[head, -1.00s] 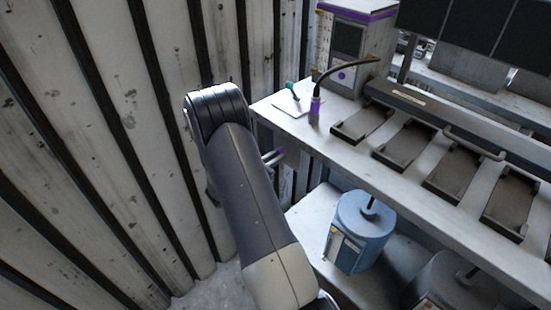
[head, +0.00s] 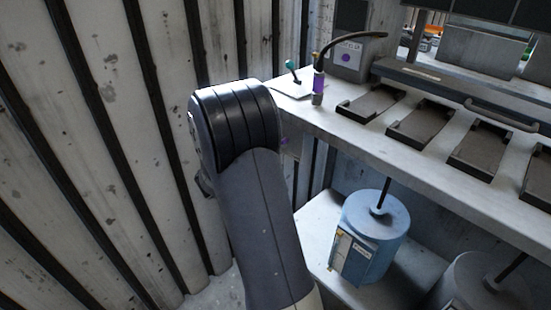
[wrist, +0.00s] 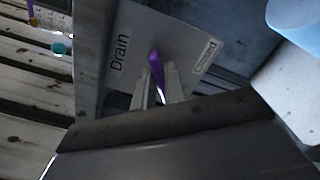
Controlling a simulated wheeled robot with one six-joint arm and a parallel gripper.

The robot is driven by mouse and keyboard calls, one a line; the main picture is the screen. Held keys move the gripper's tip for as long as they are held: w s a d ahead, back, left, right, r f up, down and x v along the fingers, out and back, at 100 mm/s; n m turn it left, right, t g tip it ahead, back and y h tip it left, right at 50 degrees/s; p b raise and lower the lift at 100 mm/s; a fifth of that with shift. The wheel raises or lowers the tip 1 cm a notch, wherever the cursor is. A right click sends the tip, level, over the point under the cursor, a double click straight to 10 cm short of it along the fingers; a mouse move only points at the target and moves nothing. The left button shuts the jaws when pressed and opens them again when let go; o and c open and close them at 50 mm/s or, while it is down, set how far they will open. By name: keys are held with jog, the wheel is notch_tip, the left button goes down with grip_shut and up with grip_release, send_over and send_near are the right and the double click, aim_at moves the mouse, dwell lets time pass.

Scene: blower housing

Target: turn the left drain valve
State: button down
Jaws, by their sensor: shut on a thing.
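In the wrist view a light plate (wrist: 195,35) carries the word "Drain" and a smaller white label too blurred to read surely. A purple valve handle (wrist: 156,62) stands in front of the plate. My gripper (wrist: 158,84) is shut on this handle, with one pale finger on each side of it. The handle's lower part is hidden between the fingers. In the head view my arm covers the gripper and most of the valve. Only a small purple bit (head: 284,141) shows at the arm's right edge, below the bench.
A ribbed wall (head: 110,130) stands close on the left. A bench (head: 350,130) with several dark trays runs to the right. A blue tank (head: 375,232) stands on the shelf below, right of my arm; it also shows in the wrist view (wrist: 298,22).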

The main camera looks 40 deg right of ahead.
jog(key=m+b, duration=0.2)
jog(key=b, duration=0.1)
jog(key=m+b, duration=0.3)
jog(key=b, duration=0.1)
jog(key=m+b, duration=0.2)
jog(key=b, duration=0.2)
jog(key=shift+s+f, duration=0.1)
jog(key=shift+f, duration=0.25)
jog(key=shift+r+m+b, duration=0.1)
jog(key=shift+m+b, duration=0.25)
jog(key=shift+m, duration=0.05)
jog(key=c, duration=1.5)
grip_release()
jog(key=shift+o, duration=0.2)
jog(key=a+p, duration=0.2)
jog(key=a, duration=0.8)
jog(key=shift+s+a+p, duration=0.35)
jog(key=shift+s+a, duration=0.05)
